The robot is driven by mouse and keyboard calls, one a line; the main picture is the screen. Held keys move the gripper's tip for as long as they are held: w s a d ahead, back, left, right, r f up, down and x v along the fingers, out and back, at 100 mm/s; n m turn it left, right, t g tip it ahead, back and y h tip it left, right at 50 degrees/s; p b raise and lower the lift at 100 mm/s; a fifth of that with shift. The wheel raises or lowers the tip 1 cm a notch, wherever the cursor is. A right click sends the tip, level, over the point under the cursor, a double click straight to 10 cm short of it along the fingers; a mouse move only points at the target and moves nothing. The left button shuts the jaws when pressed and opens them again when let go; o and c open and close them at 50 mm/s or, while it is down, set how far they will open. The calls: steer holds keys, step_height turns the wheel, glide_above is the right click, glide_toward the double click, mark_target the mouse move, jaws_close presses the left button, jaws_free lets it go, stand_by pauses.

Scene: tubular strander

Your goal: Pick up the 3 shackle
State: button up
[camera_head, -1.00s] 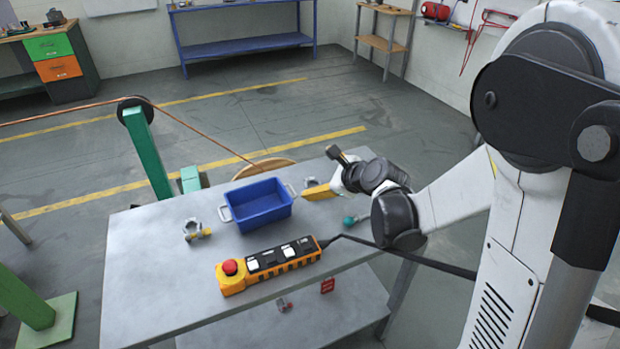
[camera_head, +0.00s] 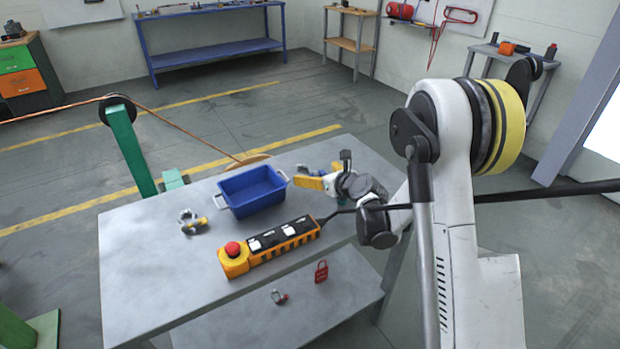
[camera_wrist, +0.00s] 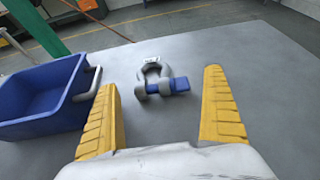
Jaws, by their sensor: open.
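A grey shackle with a blue pin (camera_wrist: 156,78) lies on the table, ahead of and between my gripper's (camera_wrist: 162,82) yellow fingers in the wrist view. The fingers are wide open and empty. In the head view, my gripper (camera_head: 315,176) is low over the table, right of the blue bin (camera_head: 262,203), and largely hides that shackle. Another shackle with a yellow pin (camera_head: 190,223) lies on the table left of the bin. A teal piece (camera_head: 342,201) shows partly behind my wrist. A small shackle with a reddish pin (camera_head: 279,297) lies on the lower shelf.
The blue bin (camera_wrist: 36,128) with grey handles stands close to the left finger and looks empty. A yellow and black control pendant (camera_head: 268,246) with a red button lies along the front of the table. A red lock-shaped piece (camera_head: 321,271) is by the lower shelf.

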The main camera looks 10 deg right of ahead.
mark_target(307, 170)
steer(key=x, duration=0.3)
steer(key=shift+s+f+b, duration=0.1)
steer(key=shift+b, duration=0.2)
steer(key=c, duration=1.5)
